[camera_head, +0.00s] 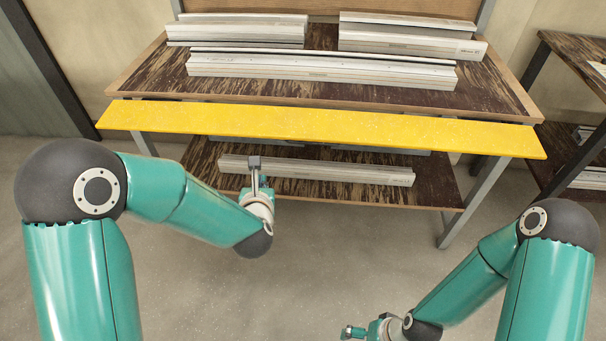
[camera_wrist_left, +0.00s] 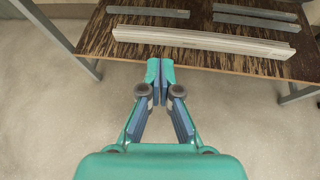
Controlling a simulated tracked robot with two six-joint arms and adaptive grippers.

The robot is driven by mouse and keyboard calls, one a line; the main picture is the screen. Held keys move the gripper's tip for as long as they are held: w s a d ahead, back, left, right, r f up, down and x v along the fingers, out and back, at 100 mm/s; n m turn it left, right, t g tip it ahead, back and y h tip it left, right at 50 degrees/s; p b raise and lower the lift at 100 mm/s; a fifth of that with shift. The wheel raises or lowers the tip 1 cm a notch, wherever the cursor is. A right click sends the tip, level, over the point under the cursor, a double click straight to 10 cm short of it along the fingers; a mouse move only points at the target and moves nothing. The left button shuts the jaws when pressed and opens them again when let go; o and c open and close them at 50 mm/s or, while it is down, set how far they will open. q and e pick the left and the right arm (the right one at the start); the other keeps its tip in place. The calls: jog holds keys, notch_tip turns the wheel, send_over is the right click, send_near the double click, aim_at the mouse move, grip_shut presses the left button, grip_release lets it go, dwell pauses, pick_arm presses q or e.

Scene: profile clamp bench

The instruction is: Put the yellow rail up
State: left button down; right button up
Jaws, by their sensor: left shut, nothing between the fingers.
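The yellow rail (camera_head: 320,127) is a long flat bar. In the head view it runs level across the front of the bench, just below the top's front edge. My left gripper (camera_head: 254,162) is below the rail, in front of the lower shelf, and points toward the bench. In the left wrist view my left gripper (camera_wrist_left: 160,72) is shut and empty, with its fingertips together. The rail does not show in that view. My right gripper (camera_head: 352,331) is low at the bottom edge of the head view, far from the rail; its fingers are too small to read.
The bench top (camera_head: 150,80) carries several silver profiles. The lower shelf (camera_head: 430,185) holds a long pale profile (camera_head: 320,170), which also shows in the left wrist view (camera_wrist_left: 205,40). A second bench (camera_head: 570,50) stands at the right. The floor in front is clear.

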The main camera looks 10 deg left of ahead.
pick_arm(q)
jog(key=d+r+t+h+b, duration=0.2)
jog(key=d+b, duration=0.5)
jog(key=d, duration=0.1)
jog(key=m+p, duration=0.1)
send_near(305, 143)
jog(key=shift+t, duration=0.3)
jog(key=x, duration=0.5)
jog(key=shift+f, duration=0.25)
jog(key=shift+s+r, duration=0.1)
jog(key=shift+r, duration=0.45)
pick_arm(e)
notch_tip(305, 143, down, 8)
jog(key=shift+f, duration=0.15)
pick_arm(q)
jog(key=shift+r+p, duration=0.1)
jog(key=shift+p, duration=0.25)
